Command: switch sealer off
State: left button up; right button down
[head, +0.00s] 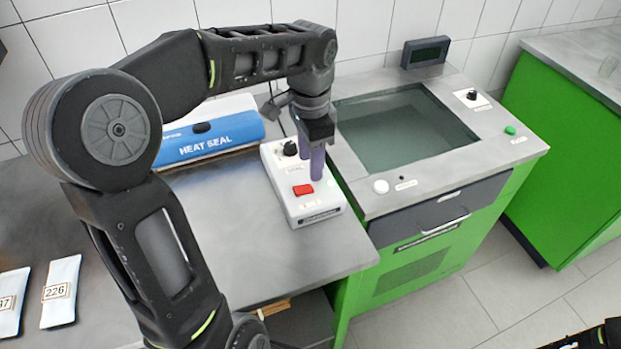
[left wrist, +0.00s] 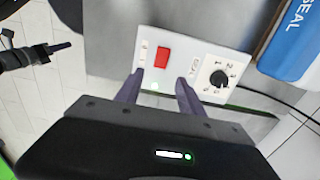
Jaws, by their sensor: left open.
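The blue and white heat sealer (head: 208,132) lies at the back of the grey bench. Its white control box (head: 315,205) sits to its right, with a red switch (head: 303,189) and a black dial (head: 290,148). The left wrist view also shows the red switch (left wrist: 162,58) and the dial (left wrist: 219,78). My left gripper (head: 317,165) points down over the box, between the dial and the switch. Its fingers (left wrist: 158,90) are apart with nothing between them. I cannot tell whether the fingertips touch the box. The switch's on or off position is unclear.
A green testbench (head: 420,270) with a sunken glass-like basin (head: 400,130), a white button (head: 381,187) and a green button (head: 510,130) stands to the right. Two numbered white pouches (head: 62,290) lie at the left front. The bench between the pouches and the control box is clear.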

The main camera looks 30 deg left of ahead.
aim_at(311, 187)
pick_arm(q)
notch_tip(311, 187, down, 6)
jog(key=shift+f, duration=0.25)
grip_shut()
dwell(0.5)
